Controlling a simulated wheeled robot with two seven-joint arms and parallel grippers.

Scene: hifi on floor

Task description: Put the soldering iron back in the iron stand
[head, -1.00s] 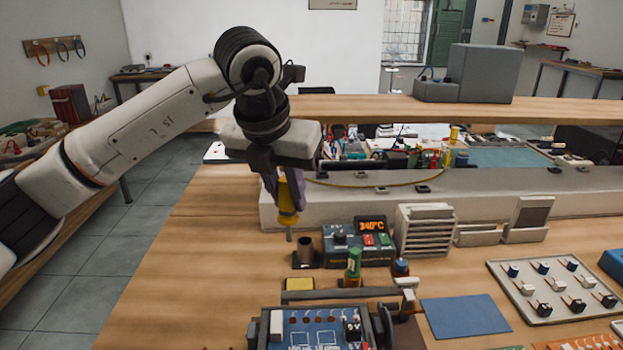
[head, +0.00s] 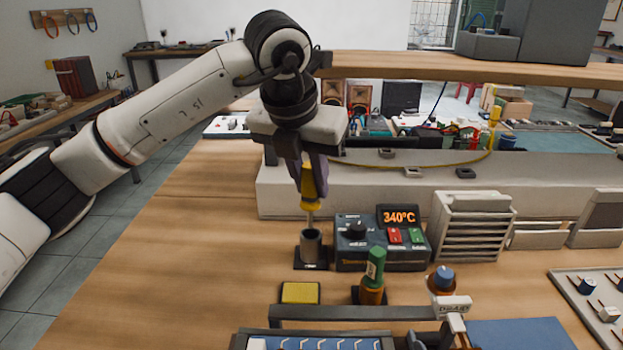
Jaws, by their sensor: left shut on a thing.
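My left gripper (head: 308,172) is shut on the yellow handle of the soldering iron (head: 312,190). The iron hangs upright with its metal tip pointing down. The tip is over the iron stand (head: 311,246), a dark round holder on a square base; whether it is just above or inside the mouth is hard to tell. The stand is on the bench, left of the soldering station (head: 382,243), whose display reads 340°C. My right gripper is not in view.
A yellow sponge (head: 300,292) lies in front of the stand. A green-capped bottle (head: 374,277) and a blue-topped container (head: 443,280) stand to its right. A board holder's bar (head: 365,313) crosses the front. The bench (head: 190,260) is clear on the left.

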